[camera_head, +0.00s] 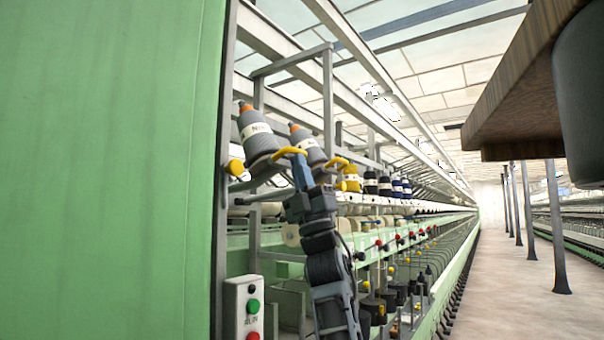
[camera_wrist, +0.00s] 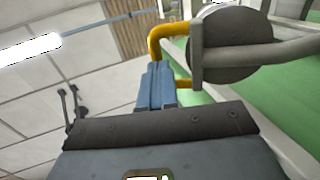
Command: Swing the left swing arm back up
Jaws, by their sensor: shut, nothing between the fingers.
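The left swing arm (camera_head: 258,181) is a grey bar that carries a tilted grey bobbin (camera_head: 260,142) with an orange tip. A yellow handle (camera_head: 285,151) is at its right end. In the wrist view, the grey bar (camera_wrist: 285,50), a round grey disc (camera_wrist: 232,30) and the yellow handle (camera_wrist: 156,38) show close up. My gripper (camera_head: 299,160) has its blue fingers pressed together right at the handle. Its fingertips also show in the wrist view (camera_wrist: 158,66), against or just beside the handle; I cannot tell if they touch. Nothing is between them.
A second bobbin (camera_head: 307,146) and its yellow handle (camera_head: 336,161) are close on the right. A green panel (camera_head: 110,170) fills the left. A control box (camera_head: 243,305) with buttons is below. A wooden overhang (camera_head: 520,90) is upper right. The aisle floor (camera_head: 515,290) is open.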

